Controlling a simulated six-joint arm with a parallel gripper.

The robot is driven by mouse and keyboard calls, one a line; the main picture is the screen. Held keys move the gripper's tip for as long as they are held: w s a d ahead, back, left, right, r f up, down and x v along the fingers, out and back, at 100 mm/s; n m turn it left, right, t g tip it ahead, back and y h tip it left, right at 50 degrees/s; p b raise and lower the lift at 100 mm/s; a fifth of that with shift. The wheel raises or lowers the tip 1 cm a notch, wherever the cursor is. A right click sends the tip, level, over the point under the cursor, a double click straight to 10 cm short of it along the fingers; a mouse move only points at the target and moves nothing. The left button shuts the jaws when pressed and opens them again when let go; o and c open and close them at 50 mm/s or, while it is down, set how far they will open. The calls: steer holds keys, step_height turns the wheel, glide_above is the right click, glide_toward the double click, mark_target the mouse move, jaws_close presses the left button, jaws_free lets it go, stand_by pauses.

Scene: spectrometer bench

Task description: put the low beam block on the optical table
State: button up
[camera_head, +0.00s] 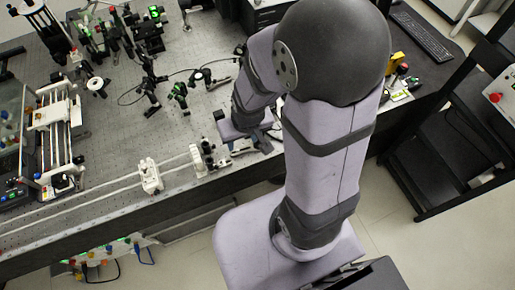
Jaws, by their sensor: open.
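The optical table (118,132) is a grey perforated surface filling the left and middle of the view. My gripper (262,146) is open, low over the table's front right part and partly hidden by my own arm. Small dark and bluish parts show around it, too small to tell apart. I cannot pick out the low beam block for sure, and I cannot tell whether anything lies between the fingers.
A rail with white mounts (149,176) runs along the front edge. Optic mounts (180,92) and a cable stand mid-table. A framed instrument (55,135) is at the left. Bare table lies left of centre.

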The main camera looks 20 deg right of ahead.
steer(key=s+d+r+g, duration=0.1)
steer(key=s+r+g, duration=0.1)
steer(key=s+r, duration=0.3)
steer(key=shift+s+d+g, duration=0.2)
steer(key=shift+s+g, duration=0.1)
steer(key=shift+s, duration=0.85)
step_height(320, 180, down, 8)
steer(key=b, duration=0.8)
steer(key=shift+r, duration=0.15)
steer(key=shift+c, duration=0.2)
